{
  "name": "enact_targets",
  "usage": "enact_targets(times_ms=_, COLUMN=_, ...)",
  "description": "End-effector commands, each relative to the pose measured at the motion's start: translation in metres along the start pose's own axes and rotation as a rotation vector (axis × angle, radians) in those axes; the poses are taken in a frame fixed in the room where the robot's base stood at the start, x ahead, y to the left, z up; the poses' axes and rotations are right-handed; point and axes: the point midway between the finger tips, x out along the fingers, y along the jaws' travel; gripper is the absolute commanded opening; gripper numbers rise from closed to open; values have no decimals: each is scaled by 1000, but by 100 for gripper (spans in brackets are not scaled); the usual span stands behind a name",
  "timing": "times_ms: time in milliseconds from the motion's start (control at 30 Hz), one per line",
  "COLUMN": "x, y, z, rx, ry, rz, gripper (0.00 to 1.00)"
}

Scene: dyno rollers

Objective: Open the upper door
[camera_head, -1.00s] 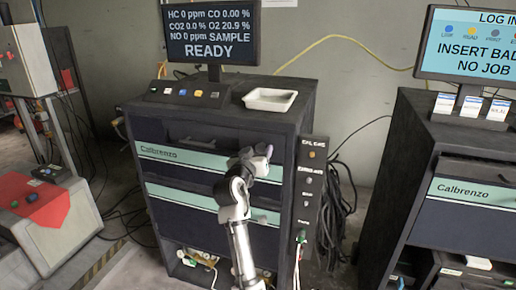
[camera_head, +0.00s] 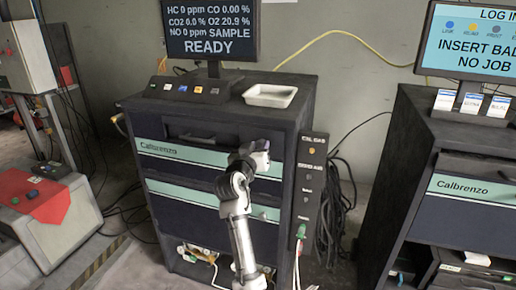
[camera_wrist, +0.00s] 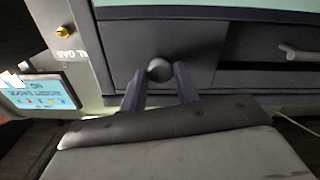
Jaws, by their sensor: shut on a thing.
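The upper door (camera_head: 180,172) is the dark panel under the teal Calbrenzo strip on the middle cabinet. It looks closed, flush with the cabinet front. My gripper (camera_head: 258,150) is at its right end and hides that part in the head view. In the wrist view my gripper (camera_wrist: 160,88) has its two fingers on either side of a round dark knob (camera_wrist: 160,69), shut on it. The knob stands out from a dark grey panel.
The lower door (camera_head: 180,215) with its own teal strip is just below. A side panel (camera_head: 309,185) with labels and fittings stands close to the right of my gripper. A white tray (camera_head: 270,95) sits on the cabinet top. Another Calbrenzo cabinet (camera_head: 470,215) is at the right.

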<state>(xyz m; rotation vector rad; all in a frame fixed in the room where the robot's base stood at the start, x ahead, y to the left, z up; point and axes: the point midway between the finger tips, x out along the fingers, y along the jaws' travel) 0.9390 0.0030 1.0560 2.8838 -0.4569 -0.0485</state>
Motion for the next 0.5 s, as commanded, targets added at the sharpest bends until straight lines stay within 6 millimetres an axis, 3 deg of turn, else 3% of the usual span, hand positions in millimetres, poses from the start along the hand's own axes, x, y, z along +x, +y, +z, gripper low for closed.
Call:
enact_targets(times_ms=267, x=-12, y=-3, z=10, rx=0, ry=49, rz=10, gripper=0)
enact_targets(times_ms=500, x=-35, y=-5, z=21, rx=1, ry=154, rz=34, gripper=0)
